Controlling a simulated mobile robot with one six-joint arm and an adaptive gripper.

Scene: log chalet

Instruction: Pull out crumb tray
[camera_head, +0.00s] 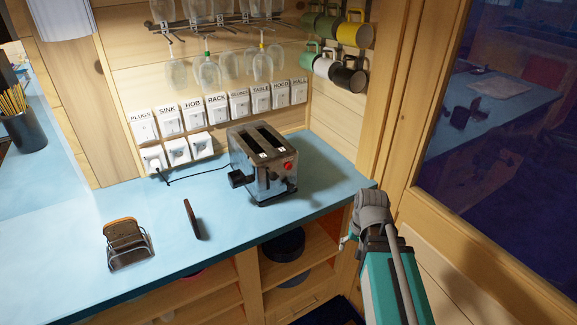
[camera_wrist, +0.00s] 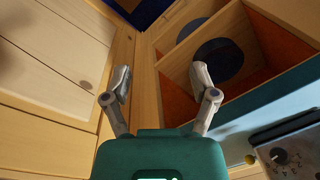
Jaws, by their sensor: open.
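The toaster (camera_head: 262,162) stands upright on the blue counter near its right end. It has two dark slots on top, a red button and dark controls on the near side, and a black part sticking out at the left. I cannot make out the crumb tray itself. Part of the toaster shows at the lower right of the wrist view (camera_wrist: 290,158). My gripper (camera_wrist: 160,80) is open, with nothing between its fingers. It is apart from the toaster, off the counter's right end. In the head view, my arm hides much of it.
The blue counter (camera_head: 90,245) holds a toast rack (camera_head: 127,246) and a thin brown slice (camera_head: 193,219). A black cord runs from labelled switches (camera_head: 217,108) towards the toaster. Mugs (camera_head: 355,33) and glasses hang above. Open shelves (camera_head: 300,265) lie below; a wooden-framed window (camera_head: 490,110) stands right.

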